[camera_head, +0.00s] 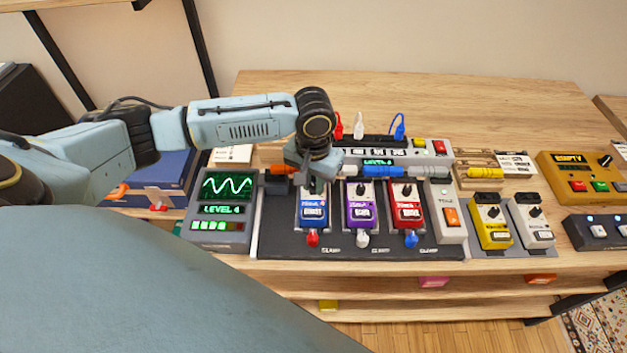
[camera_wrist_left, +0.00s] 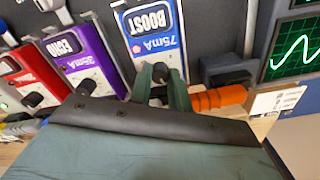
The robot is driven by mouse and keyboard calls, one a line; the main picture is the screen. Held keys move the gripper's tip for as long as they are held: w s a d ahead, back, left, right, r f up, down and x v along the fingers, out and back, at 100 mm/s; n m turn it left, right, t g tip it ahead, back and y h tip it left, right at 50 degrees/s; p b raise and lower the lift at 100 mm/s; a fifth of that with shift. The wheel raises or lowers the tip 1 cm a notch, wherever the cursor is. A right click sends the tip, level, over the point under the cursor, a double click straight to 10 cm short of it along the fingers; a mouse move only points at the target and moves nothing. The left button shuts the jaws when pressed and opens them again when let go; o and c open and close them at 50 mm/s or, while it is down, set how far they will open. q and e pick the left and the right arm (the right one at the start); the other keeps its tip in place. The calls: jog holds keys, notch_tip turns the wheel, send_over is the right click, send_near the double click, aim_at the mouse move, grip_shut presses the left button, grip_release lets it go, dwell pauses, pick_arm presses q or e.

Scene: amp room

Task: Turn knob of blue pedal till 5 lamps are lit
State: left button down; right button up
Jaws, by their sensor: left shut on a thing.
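The blue pedal (camera_head: 312,213) stands at the left of the pedal row on the dark board. In the left wrist view the blue pedal (camera_wrist_left: 153,25) reads BOOST and 75mA. My left gripper (camera_head: 314,183) reaches down over its upper part. In the left wrist view my left gripper (camera_wrist_left: 161,84) has its green fingers shut on the pedal's dark knob (camera_wrist_left: 160,72), which they partly cover. A grey display unit (camera_head: 222,212) left of the board shows a green wave and LEVEL 4. Its lamp row (camera_head: 216,226) has several green lamps lit; the right end looks dark red.
The purple pedal (camera_head: 360,212) and red pedal (camera_head: 406,213) stand close to the right. An orange-handled tool (camera_head: 283,169) lies beside my gripper. A power unit (camera_head: 384,151) with plugs is behind. Yellow (camera_head: 491,222) and white (camera_head: 530,221) pedals stand farther right.

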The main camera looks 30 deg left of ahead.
pick_arm(q)
jog(key=shift+r+m+p, duration=0.25)
jog(key=shift+m+p, duration=1.25)
jog(key=shift+p, duration=1.2)
jog(key=shift+f+m+p, duration=0.2)
jog(key=shift+m+p, duration=1.2)
jog(key=shift+p, duration=0.05)
jog(key=c, duration=1.3)
grip_release()
jog(key=shift+a, duration=0.1)
